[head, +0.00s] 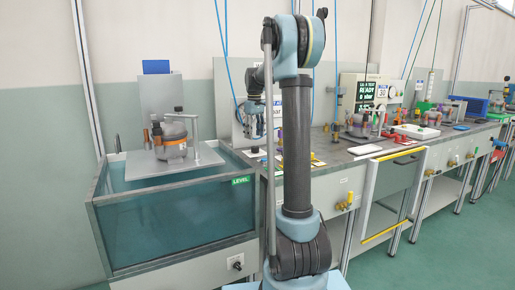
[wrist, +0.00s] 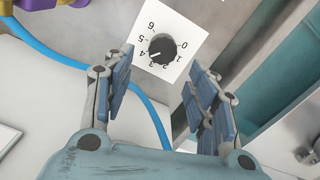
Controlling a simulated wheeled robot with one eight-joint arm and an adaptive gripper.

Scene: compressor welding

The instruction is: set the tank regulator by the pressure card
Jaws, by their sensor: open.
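In the wrist view a white dial plate (wrist: 171,42), upside down and marked 0 to 6, carries a black knob (wrist: 162,47). Its white pointer sits near the 3. My gripper (wrist: 162,85) is open, its fingers to either side of and below the dial, holding nothing. A knob plate (head: 237,265) shows on the front under the water tank (head: 170,220). A card with a blue heading (head: 277,108) is half hidden behind my arm; its text is unreadable.
A blue hose (wrist: 50,55) and a purple and gold fitting (wrist: 70,3) lie left in the wrist view. A compressor (head: 171,138) sits on a plate over the tank. A display (head: 369,93) reads READY and 6 bar. A yellow-edged guard (head: 393,190) stands before the bench.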

